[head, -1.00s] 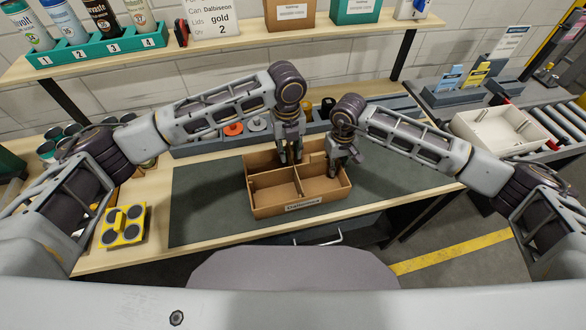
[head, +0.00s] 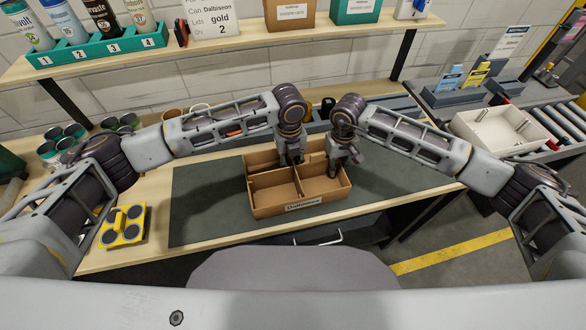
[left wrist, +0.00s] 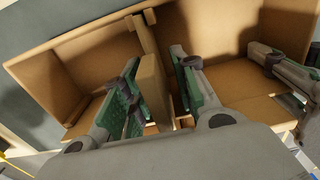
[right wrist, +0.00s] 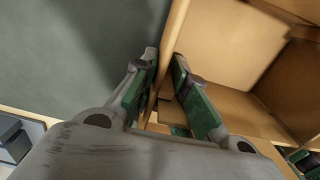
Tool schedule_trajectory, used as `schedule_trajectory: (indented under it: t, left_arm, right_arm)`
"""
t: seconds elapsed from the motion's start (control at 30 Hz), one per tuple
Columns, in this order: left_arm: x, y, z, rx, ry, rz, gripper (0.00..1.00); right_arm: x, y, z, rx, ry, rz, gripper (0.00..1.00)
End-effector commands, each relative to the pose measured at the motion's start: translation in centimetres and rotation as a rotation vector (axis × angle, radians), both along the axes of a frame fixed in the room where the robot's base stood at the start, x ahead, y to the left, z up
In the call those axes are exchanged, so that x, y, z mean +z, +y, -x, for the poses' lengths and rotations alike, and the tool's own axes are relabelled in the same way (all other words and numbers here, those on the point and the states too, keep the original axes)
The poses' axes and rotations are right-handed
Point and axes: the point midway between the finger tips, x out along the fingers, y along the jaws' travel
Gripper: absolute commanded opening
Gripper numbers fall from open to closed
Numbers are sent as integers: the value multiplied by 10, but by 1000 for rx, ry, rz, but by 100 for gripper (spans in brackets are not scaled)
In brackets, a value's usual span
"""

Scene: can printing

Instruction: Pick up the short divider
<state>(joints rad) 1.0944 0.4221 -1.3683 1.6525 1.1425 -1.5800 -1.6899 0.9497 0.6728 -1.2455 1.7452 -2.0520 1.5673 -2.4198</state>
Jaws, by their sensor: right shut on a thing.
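The cardboard box (head: 262,208) stands on the dark mat with upright dividers inside and a label on its front. My left gripper (head: 292,158) is inside the back of the box. In the left wrist view, its open fingers (left wrist: 160,92) stand on either side of an upright cardboard divider (left wrist: 152,80), which looks like the short divider. The left finger is close to it; a gap shows at the right finger. My right gripper (head: 346,166) is shut on the box's right wall, which also shows between its fingers in the right wrist view (right wrist: 172,40). The divider's lower end is partly hidden.
A yellow holder with dark round pads (head: 123,226) sits on the left of the table. Several cans (head: 62,142) stand at the back left. A white tray (head: 490,135) lies on the roller conveyor at right. The mat (head: 205,215) is clear left of the box.

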Motion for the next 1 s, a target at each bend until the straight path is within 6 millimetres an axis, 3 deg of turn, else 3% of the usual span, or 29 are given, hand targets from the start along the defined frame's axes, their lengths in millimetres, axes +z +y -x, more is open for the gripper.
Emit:
schedule_trajectory:
  t: [0.4,0.63,1.0]
  left_arm:
    - [0,0,0,0,0,0,29]
    - [1,0,0,0,0,1,0]
    - [1,0,0,0,0,1,0]
  right_arm:
    - [0,0,0,0,-1,0,0]
    - [0,0,0,0,-1,0,0]
    - [0,0,0,0,-1,0,0]
